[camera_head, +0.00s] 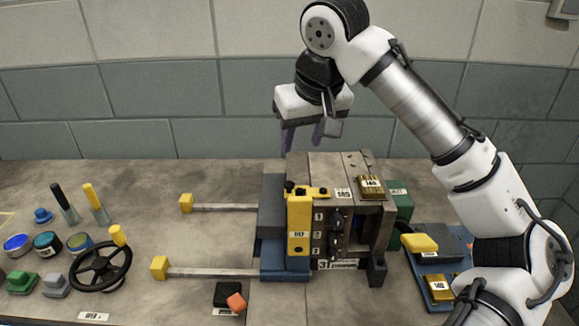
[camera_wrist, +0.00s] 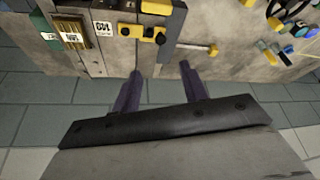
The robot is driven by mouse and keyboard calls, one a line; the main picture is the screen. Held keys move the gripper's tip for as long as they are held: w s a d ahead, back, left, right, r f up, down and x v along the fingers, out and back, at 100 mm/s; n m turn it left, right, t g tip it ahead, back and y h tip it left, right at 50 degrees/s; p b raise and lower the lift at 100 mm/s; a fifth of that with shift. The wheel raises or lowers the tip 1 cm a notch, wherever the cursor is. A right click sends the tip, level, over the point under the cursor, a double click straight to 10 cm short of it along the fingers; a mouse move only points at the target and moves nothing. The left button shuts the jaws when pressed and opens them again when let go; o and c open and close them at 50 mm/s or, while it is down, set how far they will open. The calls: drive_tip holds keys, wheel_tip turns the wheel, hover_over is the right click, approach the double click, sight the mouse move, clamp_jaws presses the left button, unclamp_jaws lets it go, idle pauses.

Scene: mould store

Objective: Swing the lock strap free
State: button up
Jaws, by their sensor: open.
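A short yellow strap (camera_head: 313,191) lies across the top of a grey steel mould (camera_head: 326,170), with dark knobs near its ends. It appears closed across the joint between the mould's parts. In the wrist view the strap (camera_wrist: 133,30) shows beyond the fingertips, beside the yellow plate (camera_wrist: 156,7). My gripper (camera_head: 302,138) is open and empty, above and behind the mould, fingers pointing down. Its two fingers (camera_wrist: 160,74) are apart and touch nothing.
A brass block (camera_head: 371,187) sits on the mould's top right. Two rods with yellow ends (camera_head: 186,203) reach left from the mould. A blue tray (camera_head: 420,262) holds parts at right. A wall stands behind the bench.

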sight(289, 183)
drive_tip(key=p+x, duration=0.1)
drive_tip(key=x, duration=1.2)
drive_tip(key=shift+w+a+f, duration=0.1)
drive_tip(key=shift+f, duration=0.05)
drive_tip(key=shift+c, duration=0.2)
clamp_jaws()
